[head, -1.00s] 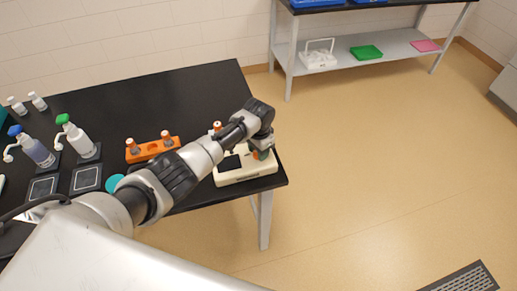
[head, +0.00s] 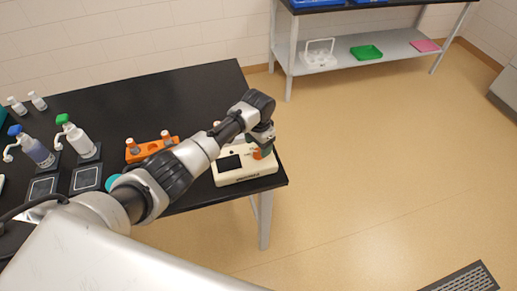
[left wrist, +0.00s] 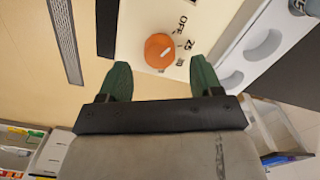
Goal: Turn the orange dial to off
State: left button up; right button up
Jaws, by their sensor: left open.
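The orange dial (left wrist: 160,50) is on the cream face of a device (head: 228,178) near the right end of the black table. In the left wrist view, markings beside the dial include "OFF" and "25"; a short white line shows on the dial, not clearly on OFF. My left gripper (left wrist: 160,72) is open, with one green finger on each side of the dial and a gap on both sides. In the head view the dial (head: 257,153) shows just below my left gripper (head: 265,138). The right gripper is not in view.
An orange rack (head: 151,149) with vials stands left of the device. Pump bottles (head: 78,138) and dark square pads (head: 86,178) are at the table's left. A shelf unit (head: 345,52) stands at the back.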

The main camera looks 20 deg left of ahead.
aim_at(259, 151)
pick_arm(q)
notch_tip(259, 151, up, 8)
jog(key=b, duration=0.1)
jog(key=shift+f, duration=0.15)
dwell(0.4)
